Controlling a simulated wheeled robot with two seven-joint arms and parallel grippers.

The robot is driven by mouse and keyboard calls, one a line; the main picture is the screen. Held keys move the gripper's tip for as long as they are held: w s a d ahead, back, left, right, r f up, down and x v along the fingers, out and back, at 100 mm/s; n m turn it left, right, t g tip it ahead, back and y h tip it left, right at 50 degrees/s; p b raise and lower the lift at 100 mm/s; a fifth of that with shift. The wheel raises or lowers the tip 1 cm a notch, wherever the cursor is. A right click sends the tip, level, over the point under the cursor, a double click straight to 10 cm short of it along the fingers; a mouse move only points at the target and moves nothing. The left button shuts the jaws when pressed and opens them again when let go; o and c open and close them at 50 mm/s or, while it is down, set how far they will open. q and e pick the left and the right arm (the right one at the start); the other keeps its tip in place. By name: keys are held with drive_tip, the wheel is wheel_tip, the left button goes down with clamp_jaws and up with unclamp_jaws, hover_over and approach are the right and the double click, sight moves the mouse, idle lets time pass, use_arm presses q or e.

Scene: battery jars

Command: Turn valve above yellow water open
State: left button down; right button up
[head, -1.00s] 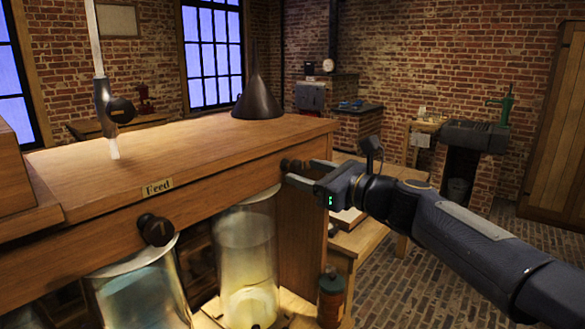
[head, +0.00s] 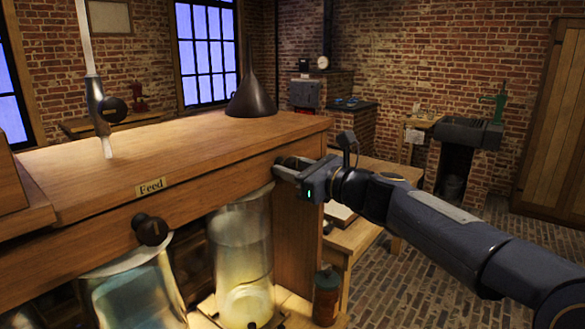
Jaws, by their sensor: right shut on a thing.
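A glass jar of yellowish water (head: 240,250) stands under the right part of the wooden bench front (head: 215,182). My right gripper (head: 284,168) is at the bench front just above that jar, shut on the dark valve knob there. The fingers mostly hide the knob, so its turn angle cannot be told. A second dark valve knob (head: 150,229) sits further left on the front, above a jar of bluish water (head: 137,292). My left gripper is not in view.
A "Feed" label (head: 150,188) is on the bench front. A dark funnel (head: 251,93) and a glass tube with a tap (head: 103,108) stand at the bench top. A brown bottle (head: 327,294) stands right of the yellow jar. The brick floor at right is clear.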

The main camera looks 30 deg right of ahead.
drive_tip(key=shift+f+n+b, duration=0.2)
drive_tip(key=shift+n+b, duration=0.7)
drive_tip(key=shift+b, duration=0.15)
drive_tip(key=n+b, duration=0.7)
drive_tip(key=shift+f, duration=0.1)
drive_tip(key=n+y+b, duration=0.1)
drive_tip(key=n+b, duration=0.3)
drive_tip(key=n, duration=0.2)
drive_tip(key=shift+d, duration=0.1)
drive_tip(key=shift+r+n+y+b, duration=0.2)
drive_tip(key=shift+n+b, duration=0.5)
drive_tip(key=shift+n, duration=0.3)
drive_tip(key=shift+r+n+y+b, duration=0.1)
drive_tip(key=shift+n+y+b, duration=0.1)
drive_tip(key=shift+n+b, duration=0.65)
drive_tip(key=shift+n, duration=0.35)
drive_tip(key=o, duration=1)
drive_tip(key=shift+r, duration=0.1)
